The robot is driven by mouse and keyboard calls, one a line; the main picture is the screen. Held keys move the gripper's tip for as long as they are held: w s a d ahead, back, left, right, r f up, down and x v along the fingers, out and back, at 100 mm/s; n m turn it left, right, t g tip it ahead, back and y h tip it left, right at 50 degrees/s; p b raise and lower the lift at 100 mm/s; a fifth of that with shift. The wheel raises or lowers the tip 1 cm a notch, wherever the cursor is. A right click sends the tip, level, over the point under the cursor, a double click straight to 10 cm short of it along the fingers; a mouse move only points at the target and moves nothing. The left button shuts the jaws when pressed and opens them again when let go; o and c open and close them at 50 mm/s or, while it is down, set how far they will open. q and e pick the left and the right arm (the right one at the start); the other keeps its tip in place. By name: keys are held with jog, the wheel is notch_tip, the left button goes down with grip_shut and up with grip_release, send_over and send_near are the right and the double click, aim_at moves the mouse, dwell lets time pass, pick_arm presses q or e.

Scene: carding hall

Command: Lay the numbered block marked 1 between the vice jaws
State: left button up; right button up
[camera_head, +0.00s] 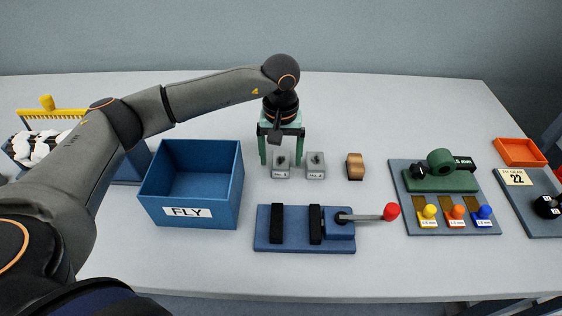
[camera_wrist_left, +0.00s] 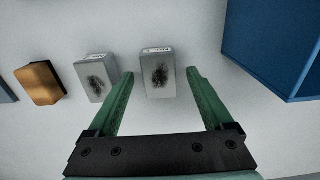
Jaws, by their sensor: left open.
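Two grey metal blocks stand side by side behind the vice: a left block (camera_head: 281,172) and a right block (camera_head: 316,167). Both have small front labels too small to read for certain. My left gripper (camera_head: 281,162) points down over the left block, its green fingers open on either side. In the left wrist view that block (camera_wrist_left: 158,77) lies between the open fingertips, and the other block (camera_wrist_left: 97,78) is just outside the left finger. The blue vice (camera_head: 296,232) has two black jaws with an empty gap between them. My right gripper is out of view.
A wooden block (camera_head: 355,166) stands right of the grey blocks. A blue bin marked FLY (camera_head: 188,212) is at the left. The vice's red-knobbed lever (camera_head: 391,211) extends right. A board with a green device (camera_head: 440,179) and coloured knobs lies further right.

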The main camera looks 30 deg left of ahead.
pick_arm(q)
jog(key=shift+f, duration=0.75)
jog(key=shift+c, duration=0.3)
grip_shut()
jog(key=shift+r, duration=0.1)
